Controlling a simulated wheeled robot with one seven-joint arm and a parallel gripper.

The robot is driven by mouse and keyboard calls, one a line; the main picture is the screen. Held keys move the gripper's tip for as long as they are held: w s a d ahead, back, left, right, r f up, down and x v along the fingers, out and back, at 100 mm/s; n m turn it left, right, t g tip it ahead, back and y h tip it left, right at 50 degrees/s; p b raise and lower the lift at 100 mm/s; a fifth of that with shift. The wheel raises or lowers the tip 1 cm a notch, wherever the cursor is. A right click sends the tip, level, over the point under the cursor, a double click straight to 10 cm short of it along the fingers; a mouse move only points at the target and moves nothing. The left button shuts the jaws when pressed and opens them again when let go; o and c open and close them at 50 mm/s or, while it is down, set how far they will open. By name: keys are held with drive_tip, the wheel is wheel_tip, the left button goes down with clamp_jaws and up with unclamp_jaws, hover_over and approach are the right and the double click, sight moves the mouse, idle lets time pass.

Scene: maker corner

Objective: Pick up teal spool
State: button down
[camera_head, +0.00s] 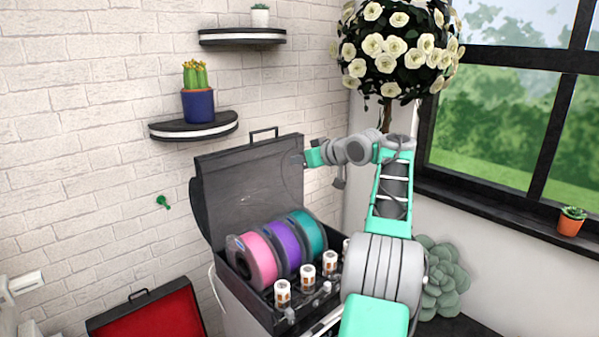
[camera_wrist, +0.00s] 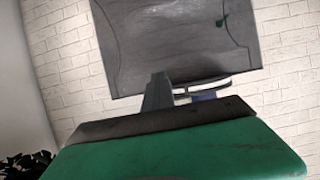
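The teal spool (camera_head: 309,232) stands on edge in the open black case (camera_head: 258,305), at the right end of a row of three spools. The purple spool (camera_head: 282,244) is on its left, and the pink spool (camera_head: 257,262) is left of that. My gripper (camera_head: 296,160) is in the air above the spools, in front of the raised lid (camera_head: 250,182). It points left and is apart from the teal spool. In the wrist view, my gripper's dark fingers (camera_wrist: 157,92) look together with nothing between them. The lid (camera_wrist: 180,45) fills the upper middle there, and no spool shows.
Several small white jars (camera_head: 308,276) stand in the case's front. A wall shelf (camera_head: 195,128) with a blue-potted cactus (camera_head: 197,103) is left of the lid. A flowering tree (camera_head: 400,55) is behind my arm. A red-lined case (camera_head: 150,315) is open at lower left.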

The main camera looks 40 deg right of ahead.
drive_tip(key=shift+r, duration=0.15)
drive_tip(key=c, duration=2.1)
unclamp_jaws()
drive_tip(key=o, duration=1.7)
drive_tip(key=shift+r, duration=0.1)
drive_tip(key=shift+c, duration=0.2)
drive_tip(key=shift+s, duration=0.1)
